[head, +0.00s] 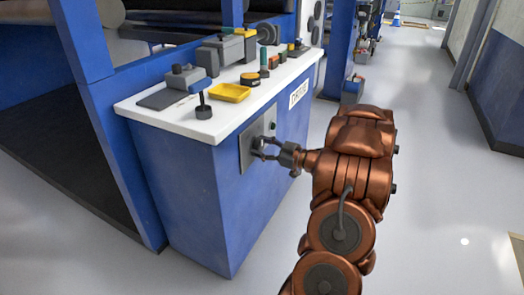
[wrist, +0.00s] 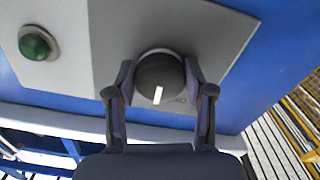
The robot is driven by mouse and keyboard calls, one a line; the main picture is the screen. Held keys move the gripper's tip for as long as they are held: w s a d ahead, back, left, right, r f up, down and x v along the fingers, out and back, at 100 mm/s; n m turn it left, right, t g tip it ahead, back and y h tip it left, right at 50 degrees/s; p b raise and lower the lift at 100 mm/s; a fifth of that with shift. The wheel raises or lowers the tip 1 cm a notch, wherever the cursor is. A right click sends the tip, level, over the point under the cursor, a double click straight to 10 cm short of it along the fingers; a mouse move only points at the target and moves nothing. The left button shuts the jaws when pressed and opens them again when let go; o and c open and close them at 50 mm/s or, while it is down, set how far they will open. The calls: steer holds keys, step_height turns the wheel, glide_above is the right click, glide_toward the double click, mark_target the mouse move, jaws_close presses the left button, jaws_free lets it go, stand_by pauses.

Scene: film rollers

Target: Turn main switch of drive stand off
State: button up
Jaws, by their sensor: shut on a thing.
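The drive stand (head: 190,185) is a blue cabinet with a white top, at the left and middle of the head view. A grey switch plate (head: 246,146) is on its side face. In the wrist view the main switch (wrist: 160,76) is a round dark knob with a white pointer line, on the grey plate (wrist: 200,30). The line points toward the bottom of the picture. My gripper (wrist: 158,85) has one finger on each side of the knob and is shut on it. In the head view my gripper (head: 262,148) is at the plate and hides the knob.
A green button or lamp (wrist: 35,43) sits left of the knob in the wrist view. The white top holds a yellow tray (head: 230,93), a black lever (head: 203,106) and several control boxes. A blue post stands at the left. The floor (head: 430,150) to the right is clear.

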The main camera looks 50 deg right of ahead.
steer(key=n+b, duration=0.2)
steer(key=n, duration=0.1)
steer(key=shift+f+n, duration=0.2)
steer(key=shift+n, duration=0.1)
steer(key=shift+d+r+n+b, duration=0.1)
steer(key=shift+r+n+b, duration=0.1)
steer(key=shift+n+b, duration=0.9)
steer(key=shift+n, duration=0.4)
steer(key=o, duration=1.2)
steer(key=shift+c, duration=0.2)
steer(key=v, duration=1.2)
